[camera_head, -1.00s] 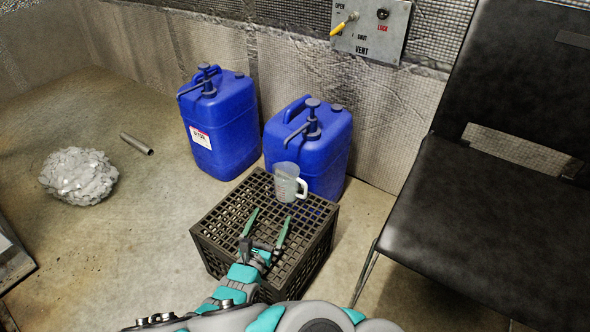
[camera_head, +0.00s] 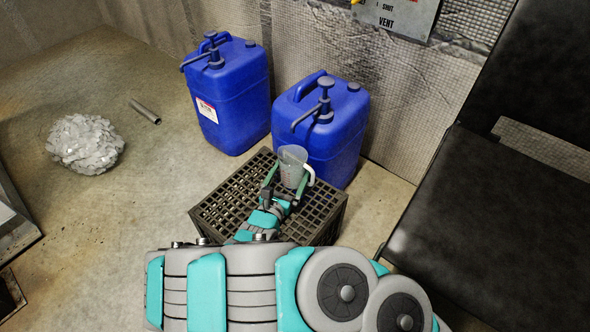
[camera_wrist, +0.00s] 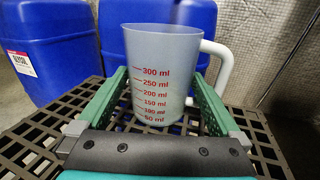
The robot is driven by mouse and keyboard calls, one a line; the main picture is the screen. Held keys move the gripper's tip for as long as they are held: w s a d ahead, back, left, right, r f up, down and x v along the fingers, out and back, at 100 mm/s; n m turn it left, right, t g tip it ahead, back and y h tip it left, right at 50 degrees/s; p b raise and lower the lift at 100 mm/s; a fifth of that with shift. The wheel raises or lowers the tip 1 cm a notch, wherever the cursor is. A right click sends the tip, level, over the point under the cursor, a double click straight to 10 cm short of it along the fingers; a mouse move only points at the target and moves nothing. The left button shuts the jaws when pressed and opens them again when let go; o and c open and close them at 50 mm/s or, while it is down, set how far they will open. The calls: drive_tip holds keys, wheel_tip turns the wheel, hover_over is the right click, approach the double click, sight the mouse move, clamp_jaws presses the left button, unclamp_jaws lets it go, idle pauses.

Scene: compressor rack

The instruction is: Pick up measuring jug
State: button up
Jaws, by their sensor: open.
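The measuring jug (camera_head: 291,165) is a translucent cup with red millilitre marks and a white handle. It stands upright on the dark upturned crate (camera_head: 222,205), near its back edge. My gripper (camera_head: 286,176) is open, with its green fingers on either side of the jug. In the wrist view the jug (camera_wrist: 160,75) sits between the fingers of my gripper (camera_wrist: 165,95), and its white handle is on the right, beyond the right finger. Whether the fingers touch the jug I cannot tell. The jug's lower front shows just beyond the gripper's palm.
Two blue jerrycans with pumps, the left (camera_head: 230,95) and the right (camera_head: 335,130), stand close behind the crate. A black chair (camera_head: 480,220) is at the right. A crumpled pale bundle (camera_head: 85,144) and a short pipe (camera_head: 145,111) lie on the open floor at left.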

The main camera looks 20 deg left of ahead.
sight(297, 159)
drive_tip(key=shift+w+d, duration=0.2)
drive_tip(key=shift+w, duration=2.1)
drive_tip(key=c, duration=1.3)
drive_tip(key=shift+o, duration=0.2)
drive_tip(key=shift+r, duration=0.1)
